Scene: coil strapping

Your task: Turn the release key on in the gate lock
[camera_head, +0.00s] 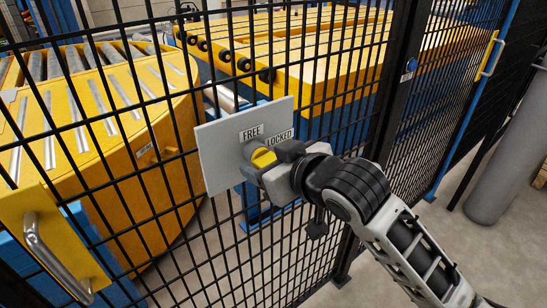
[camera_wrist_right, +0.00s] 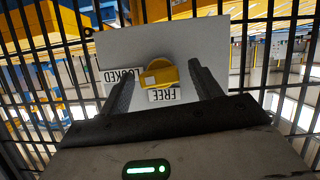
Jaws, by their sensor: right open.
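The gate lock is a grey plate (camera_head: 217,155) on the black mesh fence, with FREE and LOCKED labels. It also shows in the right wrist view (camera_wrist_right: 200,42). The yellow release key (camera_head: 262,157) sits at the middle of the plate. In the right wrist view the key (camera_wrist_right: 158,76) lies between my two fingers, with a gap visible on each side. My right gripper (camera_wrist_right: 160,85) is open around the key; in the head view the gripper (camera_head: 262,165) partly covers it. My left gripper is not in view.
Black mesh fence (camera_head: 180,195) spans the front, with a dark post (camera_head: 392,90) right of the plate. Behind it stand a yellow roller table (camera_head: 110,120) and a yellow conveyor (camera_head: 320,60). A yellow plate with a metal handle (camera_head: 55,245) is at lower left. A grey cylinder (camera_head: 505,160) stands at right.

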